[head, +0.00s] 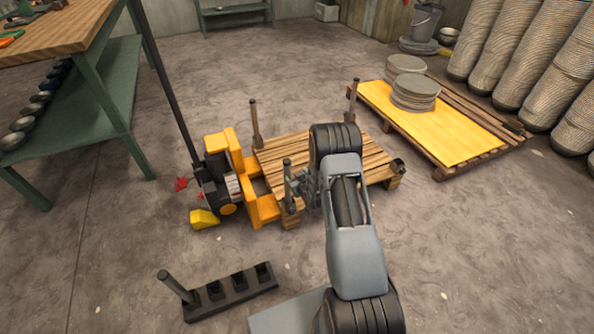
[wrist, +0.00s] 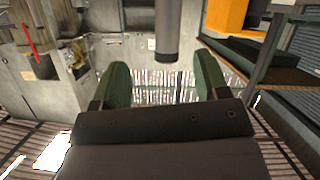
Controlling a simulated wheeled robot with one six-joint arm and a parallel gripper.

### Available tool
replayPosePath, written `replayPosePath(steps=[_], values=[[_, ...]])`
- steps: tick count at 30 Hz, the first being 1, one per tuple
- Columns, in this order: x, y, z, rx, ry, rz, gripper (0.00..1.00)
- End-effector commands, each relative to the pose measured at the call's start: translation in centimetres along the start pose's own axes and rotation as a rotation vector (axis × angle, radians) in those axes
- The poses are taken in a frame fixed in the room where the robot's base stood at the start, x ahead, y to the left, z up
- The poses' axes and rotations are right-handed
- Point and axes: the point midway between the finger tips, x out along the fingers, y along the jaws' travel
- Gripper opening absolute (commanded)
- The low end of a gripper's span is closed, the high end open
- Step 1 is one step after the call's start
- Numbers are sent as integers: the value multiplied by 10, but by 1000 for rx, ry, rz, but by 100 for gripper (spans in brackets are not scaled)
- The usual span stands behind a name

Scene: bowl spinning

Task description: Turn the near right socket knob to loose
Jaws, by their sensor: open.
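A dark socket (head: 398,165) with no post in it sits at the right corner of the small slatted wooden pallet (head: 280,152). No knob on it is clear at this size. My gripper (head: 304,187) is at the pallet's near left corner, beside a grey post (head: 288,172), partly hidden by my arm. In the wrist view, my two green fingers (wrist: 162,78) are spread with nothing between them. A grey cylinder with a dark end band (wrist: 167,35) shows just beyond the fingertips, apart from them. No knob can be made out there.
A yellow and black pallet truck (head: 228,170) stands left of the pallet. Other posts stand at the pallet's far corners (head: 254,122). A dark rack (head: 238,288) with one post lies on the floor in front. A larger yellow-topped pallet (head: 420,120) is at the right.

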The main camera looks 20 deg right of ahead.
Motion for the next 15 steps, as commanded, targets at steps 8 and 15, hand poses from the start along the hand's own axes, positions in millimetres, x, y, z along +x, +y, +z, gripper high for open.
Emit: replayPosePath(steps=[8, 15], values=[[-6, 2, -18, 0, -22, 1, 68], [-6, 2, -19, 0, -26, 1, 68]])
